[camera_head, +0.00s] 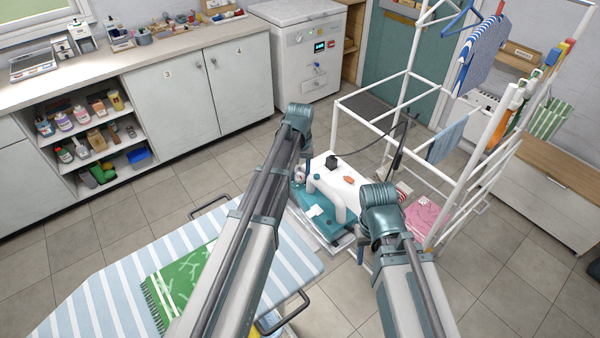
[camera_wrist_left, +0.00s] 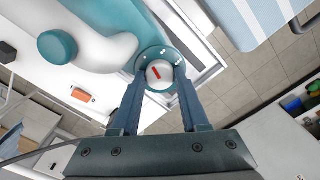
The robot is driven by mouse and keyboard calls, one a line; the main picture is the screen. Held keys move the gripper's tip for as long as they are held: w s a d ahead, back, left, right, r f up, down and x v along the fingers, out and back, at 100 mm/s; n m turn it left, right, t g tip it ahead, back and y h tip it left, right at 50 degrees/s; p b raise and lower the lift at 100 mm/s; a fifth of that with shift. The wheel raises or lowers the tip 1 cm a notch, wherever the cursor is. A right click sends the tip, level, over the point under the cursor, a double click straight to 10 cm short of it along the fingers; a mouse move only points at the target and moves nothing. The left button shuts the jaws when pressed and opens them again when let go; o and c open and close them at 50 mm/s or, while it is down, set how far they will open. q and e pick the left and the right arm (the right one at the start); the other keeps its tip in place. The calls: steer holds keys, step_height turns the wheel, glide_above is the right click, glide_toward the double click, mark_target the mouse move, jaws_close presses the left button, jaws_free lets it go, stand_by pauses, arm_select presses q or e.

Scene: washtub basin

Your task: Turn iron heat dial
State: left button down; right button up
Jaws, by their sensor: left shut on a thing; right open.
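The iron (camera_head: 338,192) is a white and teal appliance, standing on a pale tray on the floor between my arms. In the left wrist view its body (camera_wrist_left: 95,45) fills the upper left. The heat dial (camera_wrist_left: 158,73) is a round white knob with a red mark, set in a teal ring with white dots. My left gripper (camera_wrist_left: 158,85) is shut on the dial, one finger on each side. In the head view my left gripper (camera_head: 304,168) is at the iron's left end, partly hidden by its arm. My right gripper (camera_head: 365,248) is open and empty, in front of the iron.
A striped ironing board (camera_head: 90,302) with a green cloth (camera_head: 185,278) lies at the lower left. A white drying rack (camera_head: 470,185) stands close on the right, with pink cloth (camera_head: 425,217) near its base. Tiled floor is open between iron and cabinets.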

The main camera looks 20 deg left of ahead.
arm_select(q)
steer(key=m, duration=0.6)
steer(key=shift+m, duration=0.4)
stand_by(0.4)
steer(key=shift+c, duration=2)
jaws_free()
